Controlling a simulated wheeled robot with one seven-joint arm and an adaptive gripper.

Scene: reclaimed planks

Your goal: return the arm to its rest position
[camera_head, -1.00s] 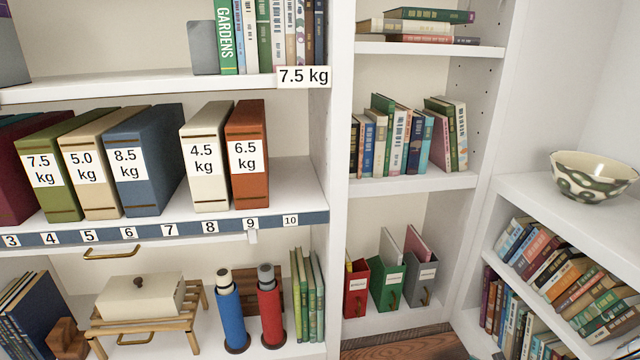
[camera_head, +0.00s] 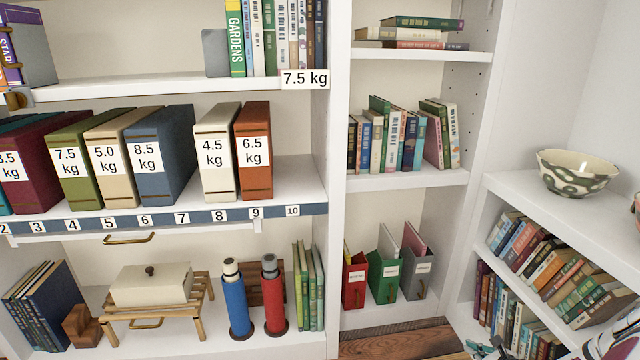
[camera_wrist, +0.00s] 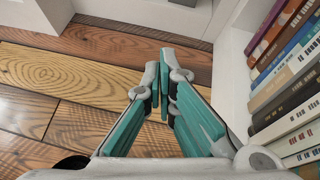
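My gripper (camera_wrist: 160,84) shows in the wrist view, its two teal-padded fingers drawn together with the tips side by side. Nothing shows between them. It hangs over a wood plank floor (camera_wrist: 60,75), to the left of a shelf with a row of books (camera_wrist: 292,90). In the head view, small pale parts at the bottom right edge may be my arm; the gripper cannot be made out clearly there.
A white bookcase (camera_head: 338,200) fills the left and middle, holding weight-labelled binders (camera_head: 165,160), a red cylinder (camera_head: 273,300) and a blue one (camera_head: 236,300). A patterned bowl (camera_head: 577,175) stands on the right-hand shelf unit. Plank floor (camera_head: 400,340) shows at the bottom.

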